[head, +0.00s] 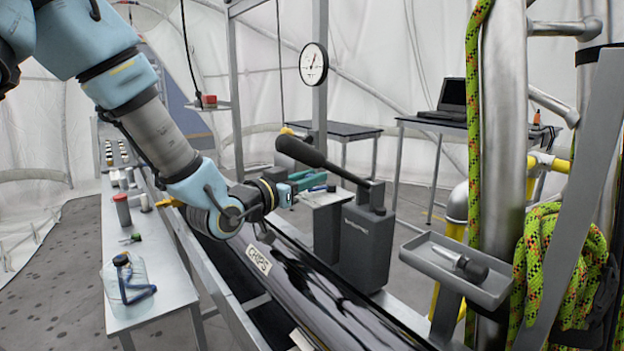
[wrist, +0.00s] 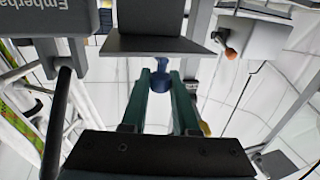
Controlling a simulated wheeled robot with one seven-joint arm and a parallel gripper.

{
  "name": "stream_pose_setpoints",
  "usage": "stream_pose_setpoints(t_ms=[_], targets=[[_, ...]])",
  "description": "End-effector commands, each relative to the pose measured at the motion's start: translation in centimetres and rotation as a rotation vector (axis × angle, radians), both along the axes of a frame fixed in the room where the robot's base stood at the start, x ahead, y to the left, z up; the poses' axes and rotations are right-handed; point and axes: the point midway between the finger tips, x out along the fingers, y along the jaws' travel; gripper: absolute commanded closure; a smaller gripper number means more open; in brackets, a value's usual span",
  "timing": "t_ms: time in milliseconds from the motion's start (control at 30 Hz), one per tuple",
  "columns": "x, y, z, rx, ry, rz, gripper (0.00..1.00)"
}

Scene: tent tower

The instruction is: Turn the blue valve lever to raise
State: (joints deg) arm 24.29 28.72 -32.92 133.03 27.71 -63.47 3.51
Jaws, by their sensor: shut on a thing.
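The blue valve lever (head: 321,188) shows as a small blue piece just past my gripper (head: 300,182), behind the grey box with the black handle. In the wrist view the round blue end of the lever (wrist: 161,77) sits between the two teal fingers of my gripper (wrist: 162,86). The fingers are closed in on it from both sides. The arm reaches in from the upper left. The lever's mount is mostly hidden by my gripper and nearby grey parts, and its exact angle cannot be told.
A grey box (head: 367,245) with a long black handle (head: 320,158) stands close in front of my gripper. A black chute labelled CHIPS (head: 258,260) runs below. A dial gauge (head: 313,63) hangs behind. A bench (head: 150,300) with a clear jug (head: 122,280) is left; a green rope (head: 473,100) hangs right.

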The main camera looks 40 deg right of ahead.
Motion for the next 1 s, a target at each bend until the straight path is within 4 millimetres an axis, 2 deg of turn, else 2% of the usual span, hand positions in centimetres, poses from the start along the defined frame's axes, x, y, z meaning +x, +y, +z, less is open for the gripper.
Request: stream_pose_setpoints(t_ms=[333, 600, 1000], targets=[[1.8, -0.5, 0.3, 0.000, 0.002, -0.279, 1.00], [2.5, -1.1, 0.2, 0.000, 0.001, -0.484, 1.00], [2.8, -1.6, 0.0, 0.000, 0.000, -0.637, 1.00]])
